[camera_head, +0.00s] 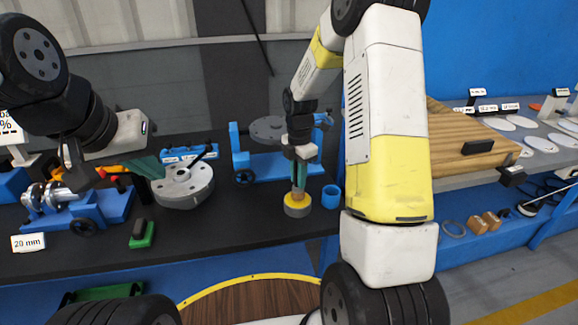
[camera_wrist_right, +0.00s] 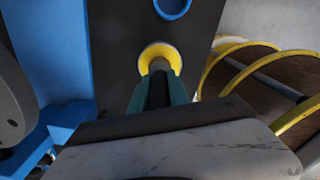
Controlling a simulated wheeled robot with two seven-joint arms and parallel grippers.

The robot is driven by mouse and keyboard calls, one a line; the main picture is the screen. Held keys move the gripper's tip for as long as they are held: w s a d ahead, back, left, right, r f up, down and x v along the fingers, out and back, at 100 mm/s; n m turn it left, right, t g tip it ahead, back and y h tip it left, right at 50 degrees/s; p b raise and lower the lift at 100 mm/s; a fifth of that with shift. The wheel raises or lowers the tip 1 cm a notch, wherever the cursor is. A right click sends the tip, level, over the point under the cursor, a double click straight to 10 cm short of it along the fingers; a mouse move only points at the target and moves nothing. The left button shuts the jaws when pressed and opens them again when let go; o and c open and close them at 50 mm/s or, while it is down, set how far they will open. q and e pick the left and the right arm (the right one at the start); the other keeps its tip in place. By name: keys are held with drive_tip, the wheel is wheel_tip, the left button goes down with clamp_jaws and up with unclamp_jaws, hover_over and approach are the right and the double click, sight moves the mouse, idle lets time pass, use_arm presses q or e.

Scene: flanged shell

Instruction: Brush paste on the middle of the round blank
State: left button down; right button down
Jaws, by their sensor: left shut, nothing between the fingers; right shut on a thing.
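A grey round disc, which looks like the round blank (camera_head: 268,128), lies on a blue stand (camera_head: 282,165) at the back; its edge shows in the right wrist view (camera_wrist_right: 10,112). My right gripper (camera_head: 300,178) is shut on a brush (camera_head: 298,191) with a tan handle, pointing down. The brush's lower end is at a round pot with a yellow top (camera_head: 297,207), also in the right wrist view (camera_wrist_right: 174,55); its tip is hidden. My left gripper (camera_head: 158,170) is shut and empty, beside a grey flanged part (camera_head: 184,188).
A blue cup (camera_head: 331,197) stands right of the pot. A blue fixture (camera_head: 80,210) with a shiny shaft stands at the left, near a green block (camera_head: 142,236). A wooden board (camera_head: 465,142) lies on the right-hand bench. The black table front is mostly clear.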

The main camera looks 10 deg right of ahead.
drive_tip(key=shift+f, duration=0.6)
idle(1.3)
drive_tip(key=shift+r, duration=3.6)
